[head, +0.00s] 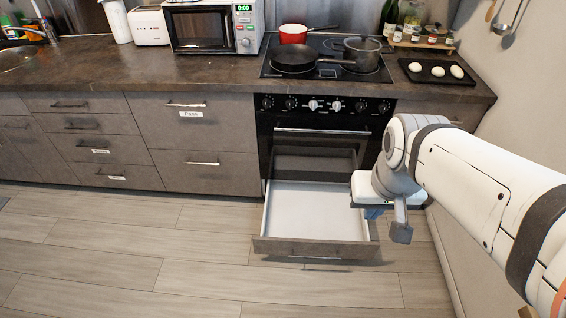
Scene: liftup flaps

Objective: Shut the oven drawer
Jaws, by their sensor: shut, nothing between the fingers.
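The oven drawer (314,250) is pulled well out from below the black oven (323,133). Its white inside is empty where I can see it, and its wood-grey front with a bar handle faces me, low over the floor. My arm comes in from the right edge. My gripper (374,212) is at the drawer's right side, near its right wall in the picture. Its fingers are mostly hidden behind my wrist, and I cannot tell whether they touch the drawer.
The cooktop above holds a black pan (294,55), a red pot (293,33) and a grey pot (361,52). A black tray (420,75) with white items lies to the right. Closed drawers (190,120) stand left. The wooden floor (130,240) in front is clear; a wall (520,100) bounds the right.

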